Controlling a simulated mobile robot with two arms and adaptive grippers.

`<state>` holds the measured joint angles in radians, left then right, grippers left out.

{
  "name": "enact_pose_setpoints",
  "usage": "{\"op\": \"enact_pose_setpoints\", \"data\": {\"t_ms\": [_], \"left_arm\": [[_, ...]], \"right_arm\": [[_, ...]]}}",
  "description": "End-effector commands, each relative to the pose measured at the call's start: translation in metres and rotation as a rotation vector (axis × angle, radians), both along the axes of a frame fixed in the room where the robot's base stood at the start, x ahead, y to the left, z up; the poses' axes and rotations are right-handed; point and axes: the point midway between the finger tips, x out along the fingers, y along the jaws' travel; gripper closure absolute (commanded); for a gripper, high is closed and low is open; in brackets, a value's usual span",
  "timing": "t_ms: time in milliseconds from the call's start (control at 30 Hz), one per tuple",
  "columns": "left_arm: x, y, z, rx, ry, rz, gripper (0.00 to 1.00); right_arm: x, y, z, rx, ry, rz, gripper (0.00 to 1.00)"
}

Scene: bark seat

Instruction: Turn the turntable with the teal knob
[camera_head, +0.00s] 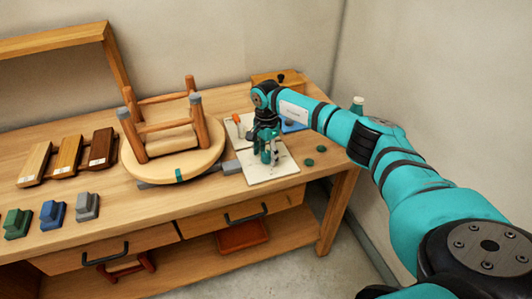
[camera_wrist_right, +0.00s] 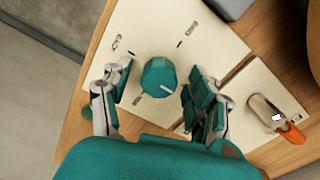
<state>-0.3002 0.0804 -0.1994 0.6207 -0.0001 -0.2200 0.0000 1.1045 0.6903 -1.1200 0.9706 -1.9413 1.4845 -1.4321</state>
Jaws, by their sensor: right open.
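The teal knob (camera_wrist_right: 158,77) stands on a pale panel (camera_wrist_right: 170,30) with small printed marks. It has a white pointer line. My right gripper (camera_wrist_right: 160,88) is open above it, one finger on each side of the knob, with gaps visible in the right wrist view. In the head view my right gripper (camera_head: 268,155) is over the panel (camera_head: 277,170) and hides the knob. The turntable (camera_head: 208,157) is a round wooden disc with a teal mark on its rim. An upturned wooden stool (camera_head: 168,130) rests on it. My left gripper is not in view.
Wood sample boards (camera_head: 70,155) and green, blue and grey blocks (camera_head: 52,214) lie left of the turntable. Small green discs (camera_head: 309,162) lie right of the panel. A wall stands behind the bench (camera_head: 150,205).

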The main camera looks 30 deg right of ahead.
Motion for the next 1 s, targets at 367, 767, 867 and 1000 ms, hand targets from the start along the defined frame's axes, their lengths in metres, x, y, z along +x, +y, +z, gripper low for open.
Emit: {"op": "enact_pose_setpoints", "data": {"t_ms": [367, 767, 867, 1000], "left_arm": [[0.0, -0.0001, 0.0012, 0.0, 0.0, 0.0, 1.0], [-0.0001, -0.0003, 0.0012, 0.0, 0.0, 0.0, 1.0], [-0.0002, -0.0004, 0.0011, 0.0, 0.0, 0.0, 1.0], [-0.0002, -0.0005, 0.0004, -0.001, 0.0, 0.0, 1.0]], "right_arm": [[0.0001, 0.0004, -0.0081, 0.0, -0.001, 0.0, 0.4], [0.0001, 0.0003, -0.0075, 0.0, -0.001, 0.0, 0.9], [0.0001, 0.0003, -0.0074, 0.0, -0.001, 0.0, 0.96], [0.0002, 0.0002, -0.0075, 0.0, -0.001, -0.011, 0.96]]}}
